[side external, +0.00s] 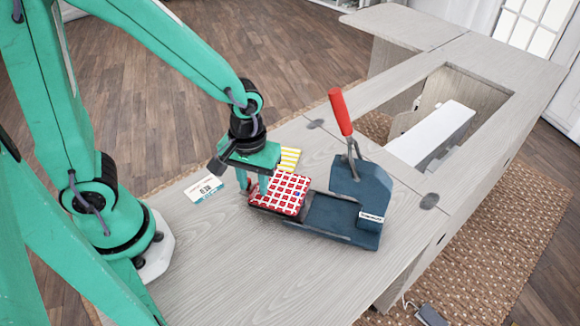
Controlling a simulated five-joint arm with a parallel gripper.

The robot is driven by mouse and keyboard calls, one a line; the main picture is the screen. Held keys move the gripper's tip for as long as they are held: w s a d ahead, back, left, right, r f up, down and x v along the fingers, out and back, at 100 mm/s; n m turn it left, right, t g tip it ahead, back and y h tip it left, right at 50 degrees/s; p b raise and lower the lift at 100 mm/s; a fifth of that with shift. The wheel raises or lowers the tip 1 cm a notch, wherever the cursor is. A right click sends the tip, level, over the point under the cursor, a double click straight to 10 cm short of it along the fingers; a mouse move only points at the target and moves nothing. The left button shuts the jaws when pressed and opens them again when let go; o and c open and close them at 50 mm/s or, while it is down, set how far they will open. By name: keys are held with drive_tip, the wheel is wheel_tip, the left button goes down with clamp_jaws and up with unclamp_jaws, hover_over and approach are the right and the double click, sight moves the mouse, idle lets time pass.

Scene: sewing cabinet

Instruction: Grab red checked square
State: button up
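The red checked square (284,196), red with a white grid, lies at the left end of a dark blue press-like tool (335,213). It seems to sit on a dark flat base there. My gripper (261,184) points down at the square's left and back edge. Its teal fingers are close to the square, and I cannot tell if they touch it. The finger gap is too small and partly hidden to tell whether it is open or shut.
A yellow striped square (290,158) lies just behind the red one. A white label card (204,190) is to the left. The tool's red-handled lever (341,112) stands upright at the right. The cabinet top (270,270) is clear in front; an opening holds a white machine (435,135).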

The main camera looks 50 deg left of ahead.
drive_tip(key=shift+f, duration=0.45)
clamp_jaws()
